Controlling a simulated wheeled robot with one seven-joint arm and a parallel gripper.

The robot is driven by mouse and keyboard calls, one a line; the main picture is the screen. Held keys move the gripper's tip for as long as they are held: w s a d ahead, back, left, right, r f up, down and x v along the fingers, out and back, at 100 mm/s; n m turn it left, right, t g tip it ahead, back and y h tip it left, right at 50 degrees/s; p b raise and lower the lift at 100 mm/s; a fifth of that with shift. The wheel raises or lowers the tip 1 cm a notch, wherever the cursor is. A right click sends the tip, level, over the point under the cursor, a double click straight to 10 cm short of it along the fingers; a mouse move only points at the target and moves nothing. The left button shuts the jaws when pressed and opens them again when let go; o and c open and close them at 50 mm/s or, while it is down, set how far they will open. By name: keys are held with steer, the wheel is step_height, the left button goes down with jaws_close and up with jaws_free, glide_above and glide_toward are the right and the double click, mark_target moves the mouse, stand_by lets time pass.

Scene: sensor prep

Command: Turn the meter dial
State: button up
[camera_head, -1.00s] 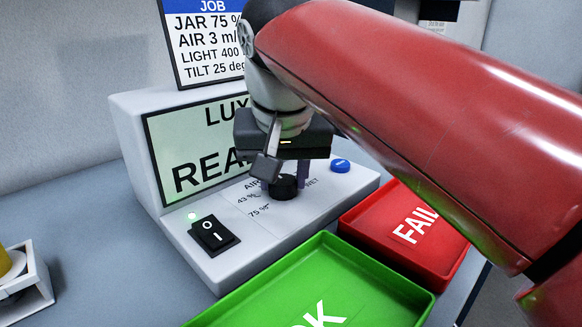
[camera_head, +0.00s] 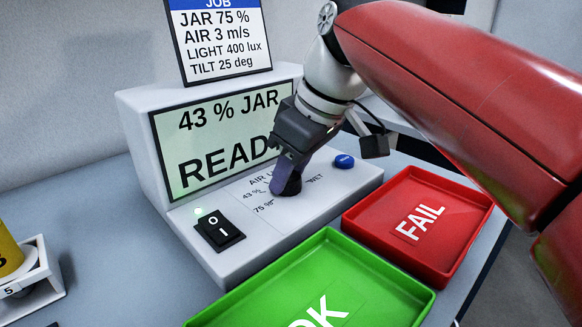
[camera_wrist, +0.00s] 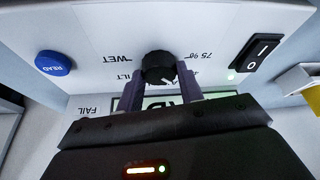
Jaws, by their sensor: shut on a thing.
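The meter dial (camera_wrist: 158,67) is a black round knob with a light pointer mark, on the sloped front panel of the white meter (camera_head: 232,268). Labels around it include 43 %, 75 % and WET. My gripper (camera_head: 288,180) is tilted over the panel and shut on the dial, with one finger on each side in the wrist view (camera_wrist: 160,85). In the head view the fingers hide most of the dial. The meter screen (camera_head: 215,140) shows "43 % JAR" and "READY", its right end partly covered by my gripper.
A black rocker switch (camera_head: 218,230) with a lit green lamp is left of the dial, and a blue READ button (camera_head: 344,161) is right. A green OK tray (camera_head: 250,312) and red FAIL tray (camera_head: 465,200) stand in front.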

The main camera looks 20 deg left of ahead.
steer(key=n+g, duration=0.1)
steer(key=n, duration=0.1)
steer(key=n+g, duration=0.1)
steer(key=n, duration=0.2)
steer(key=shift+w+n, duration=0.2)
steer(key=shift+n, duration=0.1)
steer(key=n+g, duration=0.1)
steer(key=n, duration=0.3)
steer(key=shift+w+a+n+g+h, duration=0.1)
steer(key=shift+n+g+h, duration=0.3)
steer(key=o, duration=1)
